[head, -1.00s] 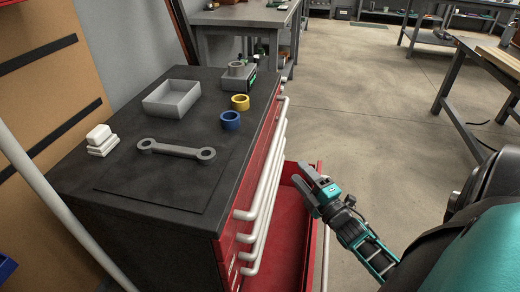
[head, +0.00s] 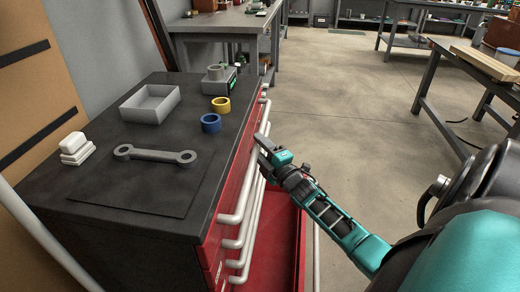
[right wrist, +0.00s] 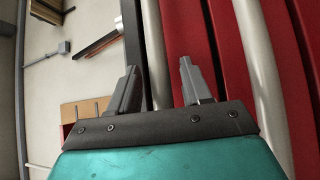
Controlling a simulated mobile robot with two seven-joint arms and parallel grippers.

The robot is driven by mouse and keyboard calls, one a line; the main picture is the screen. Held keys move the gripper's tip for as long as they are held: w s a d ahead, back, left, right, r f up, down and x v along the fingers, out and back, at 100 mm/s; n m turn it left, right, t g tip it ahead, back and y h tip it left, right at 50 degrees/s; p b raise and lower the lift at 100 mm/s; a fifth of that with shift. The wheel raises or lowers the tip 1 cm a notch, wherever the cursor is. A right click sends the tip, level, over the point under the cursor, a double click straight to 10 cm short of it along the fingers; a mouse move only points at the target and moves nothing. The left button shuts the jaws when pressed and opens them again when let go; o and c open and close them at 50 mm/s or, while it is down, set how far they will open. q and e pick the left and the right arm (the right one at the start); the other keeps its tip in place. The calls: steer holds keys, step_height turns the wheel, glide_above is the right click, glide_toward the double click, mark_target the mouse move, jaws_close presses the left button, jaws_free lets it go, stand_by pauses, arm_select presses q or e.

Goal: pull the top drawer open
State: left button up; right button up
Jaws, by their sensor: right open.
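The red cabinet (head: 212,245) has a black top and a column of long white bar handles. The top drawer's handle (head: 243,185) is the uppermost bar, and that drawer looks closed. My right gripper (head: 262,148) is at the cabinet front beside the upper handles, open and empty. In the right wrist view its two fingers (right wrist: 160,85) stand apart with a pale bar (right wrist: 154,50) between them, nearer the left finger. I cannot tell whether the bar touches a finger. A second bar (right wrist: 258,75) runs right of the right finger. My left gripper is not in view.
A lower drawer (head: 278,240) stands open below my right arm. The cabinet top holds a wrench (head: 155,155), a grey tray (head: 150,104), blue (head: 211,124) and yellow (head: 221,105) rings and white blocks (head: 75,150). The floor at right is clear before a workbench (head: 440,85).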

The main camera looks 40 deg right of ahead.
steer(key=shift+c, duration=0.2)
jaws_close()
stand_by(0.4)
